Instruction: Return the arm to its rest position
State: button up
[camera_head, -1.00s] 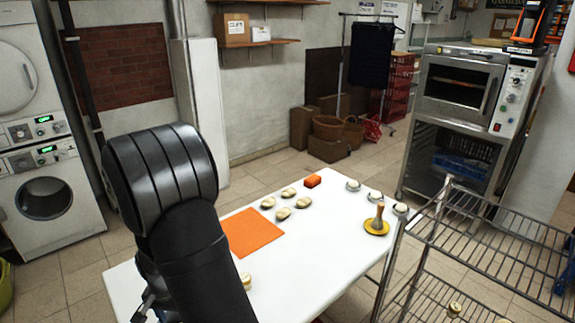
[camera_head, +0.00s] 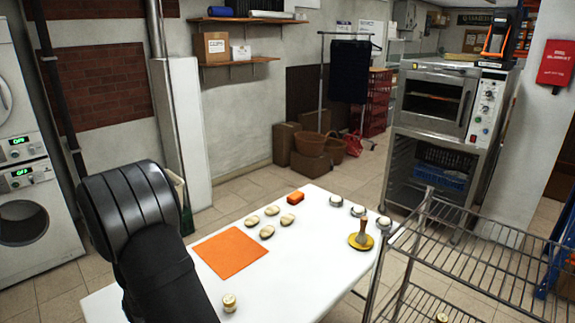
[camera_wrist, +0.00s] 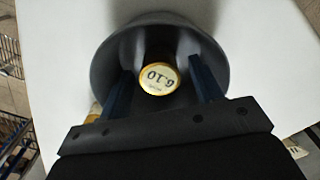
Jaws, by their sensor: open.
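My gripper (camera_wrist: 160,66) is open in the wrist view, with its two blue fingers apart. Below it is a dark grey bowl (camera_wrist: 222,62) on a white table. A jar with a round cream lid and yellow rim (camera_wrist: 159,79) is in the bowl; its lid is marked with a number, seen upside down. The lid appears between the fingers, and I see no contact with them. In the head view my black arm fills the lower left. My gripper and the bowl do not show there.
The white table (camera_head: 290,265) carries an orange mat (camera_head: 231,254), several pale-lidded jars (camera_head: 267,232), an orange block (camera_head: 296,197), and a yellow dish (camera_head: 360,241) with a brush-like thing. A front jar (camera_head: 229,302) stands near my arm. A wire rack (camera_head: 480,246) adjoins the table's right side.

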jog(key=shift+f, duration=0.1)
jog(key=shift+f, duration=0.7)
notch_tip(320, 180, up, 12)
notch_tip(320, 180, down, 12)
jog(key=shift+r, duration=0.35)
notch_tip(320, 180, up, 10)
jog(key=shift+f, duration=0.1)
jog(key=w+a+m, duration=0.6)
jog(key=w+m, duration=0.3)
jog(key=w, duration=0.4)
jog(key=w+a+m, duration=0.5)
jog(key=w+m, duration=0.3)
jog(key=w, duration=0.4)
jog(key=shift+s+a+f, duration=0.15)
jog(key=shift+a+f, duration=0.3)
jog(key=shift+a, duration=0.35)
jog(key=shift+s+a+f, duration=0.1)
jog(key=shift+a+f, duration=0.3)
jog(key=shift+a, duration=0.35)
jog(key=shift+s+a+f, duration=0.15)
jog(key=shift+a+f, duration=0.3)
jog(key=shift+a, duration=0.35)
